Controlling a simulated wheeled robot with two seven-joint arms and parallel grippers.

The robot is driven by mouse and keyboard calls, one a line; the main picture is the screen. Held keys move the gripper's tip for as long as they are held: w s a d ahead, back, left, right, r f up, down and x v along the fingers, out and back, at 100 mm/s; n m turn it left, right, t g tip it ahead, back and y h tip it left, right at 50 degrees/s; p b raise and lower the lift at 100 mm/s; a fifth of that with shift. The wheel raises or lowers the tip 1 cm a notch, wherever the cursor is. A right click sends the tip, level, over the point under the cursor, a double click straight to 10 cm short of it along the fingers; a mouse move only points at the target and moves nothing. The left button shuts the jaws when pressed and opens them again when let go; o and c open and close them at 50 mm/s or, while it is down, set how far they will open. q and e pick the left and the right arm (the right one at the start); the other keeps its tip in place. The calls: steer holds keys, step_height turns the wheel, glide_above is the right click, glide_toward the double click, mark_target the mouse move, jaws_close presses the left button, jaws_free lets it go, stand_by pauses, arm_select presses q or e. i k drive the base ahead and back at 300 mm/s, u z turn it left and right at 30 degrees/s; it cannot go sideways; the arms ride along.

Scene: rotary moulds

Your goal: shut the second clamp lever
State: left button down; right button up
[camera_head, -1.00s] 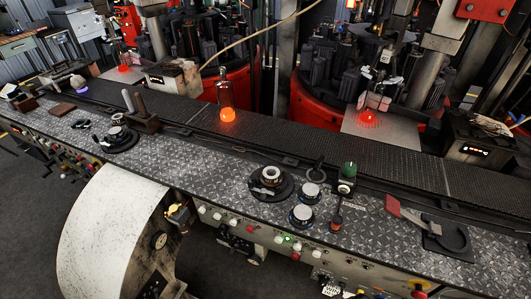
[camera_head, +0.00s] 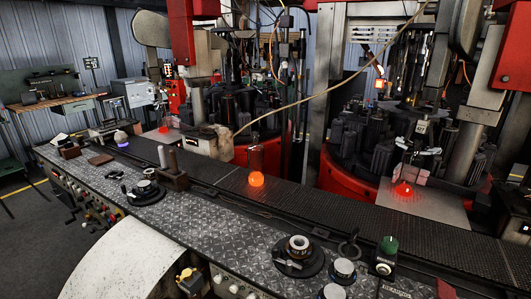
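Two round black fixtures with small lever arms sit on the diamond-plate bench top (camera_head: 215,222): one at the left (camera_head: 143,192) and one in the lower middle (camera_head: 299,257). A red-handled part (camera_head: 445,289) is cut by the bottom edge at the right. I cannot tell which of these is the second clamp lever, nor whether any clamp is open or shut. Neither of my grippers is in view.
A dark conveyor strip (camera_head: 330,215) runs behind the bench top, with a glowing orange piece (camera_head: 256,179) on it. A green-topped knob (camera_head: 387,255) and round buttons (camera_head: 343,270) stand at the right. Red rotary machines (camera_head: 350,180) fill the back. Floor shows at left.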

mark_target(290, 264)
steer(key=z, duration=2.5)
steer(key=k, duration=1.85)
steer(key=u, duration=2.3)
steer(key=i, duration=0.5)
steer(key=u, duration=0.1)
